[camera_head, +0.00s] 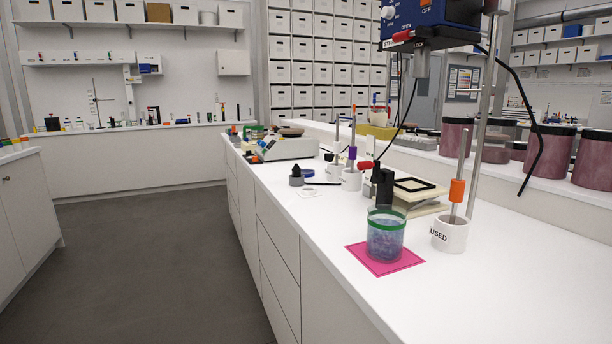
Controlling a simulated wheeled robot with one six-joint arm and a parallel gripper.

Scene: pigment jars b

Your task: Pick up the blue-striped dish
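I cannot make out a dish with clear blue stripes. A glass jar (385,238) with a green band at its rim and blue-purple contents stands upright on a pink mat (408,262), near the counter's front edge. My gripper is not in view.
A white cup marked USED (450,234) holds a rod, right of the jar. A blue stirrer (432,16) hangs above on a metal stand. A white device (286,148) sits farther back. Dark-lidded jars (455,136) line the raised shelf. The counter's right foreground and the floor at left are clear.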

